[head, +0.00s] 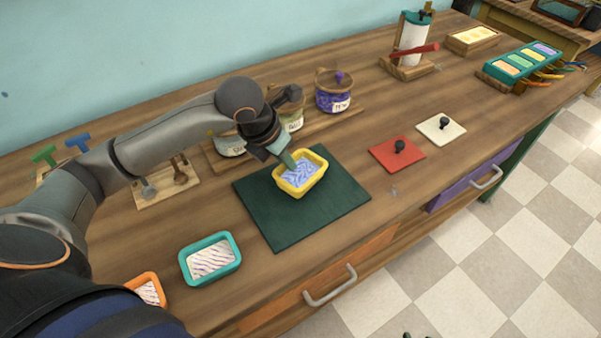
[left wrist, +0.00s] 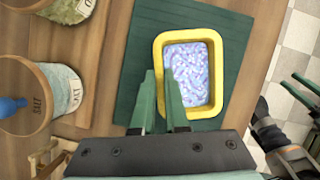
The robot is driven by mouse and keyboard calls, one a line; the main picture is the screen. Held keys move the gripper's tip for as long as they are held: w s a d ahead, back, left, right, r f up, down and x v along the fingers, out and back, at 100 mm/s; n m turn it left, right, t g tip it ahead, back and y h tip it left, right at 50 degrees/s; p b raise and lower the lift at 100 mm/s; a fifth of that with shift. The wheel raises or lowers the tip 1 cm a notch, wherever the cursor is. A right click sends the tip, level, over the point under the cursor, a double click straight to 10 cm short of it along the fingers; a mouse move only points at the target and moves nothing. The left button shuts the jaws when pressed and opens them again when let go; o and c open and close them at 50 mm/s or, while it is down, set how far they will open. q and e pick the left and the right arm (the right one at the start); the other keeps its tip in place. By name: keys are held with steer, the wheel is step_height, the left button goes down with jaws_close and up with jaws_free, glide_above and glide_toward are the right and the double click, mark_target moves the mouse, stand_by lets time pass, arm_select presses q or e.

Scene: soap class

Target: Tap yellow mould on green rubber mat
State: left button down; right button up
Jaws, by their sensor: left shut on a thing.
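The yellow mould (head: 311,187) is a rectangular tray filled with swirled blue, lilac and white soap. It is over the middle of the green rubber mat (head: 335,208); I cannot tell whether it touches the mat. My left gripper (head: 287,163) is shut on the mould's back-left wall. In the left wrist view, the left fingers (left wrist: 163,92) are at the left rim of the mould (left wrist: 218,62), with the mat (left wrist: 128,92) beneath. Green finger-like parts, apparently of my right gripper (left wrist: 303,88), show at the right edge; their opening is unclear.
A teal mould (head: 236,262) and an orange mould (head: 147,290) stand left of the mat. Red (head: 383,155) and white (head: 443,133) square plates with black knobs lie to the right. Jars (head: 333,97) stand behind. Bare wood lies between mat and plates.

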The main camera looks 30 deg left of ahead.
mark_target(286, 173)
arm_select(q)
steer(key=shift+f+b, duration=0.4)
steer(key=shift+f, duration=0.05)
step_height(286, 173, down, 3)
steer(key=b, duration=0.3)
steer(key=shift+r, duration=0.25)
arm_select(e)
step_height(286, 173, down, 3)
steer(key=shift+w+a+r, duration=0.1)
steer(key=shift+r, duration=0.05)
arm_select(q)
steer(key=shift+p, duration=0.3)
steer(key=shift+r+p, duration=1)
steer(key=shift+r, duration=0.7)
arm_select(e)
step_height(286, 173, up, 2)
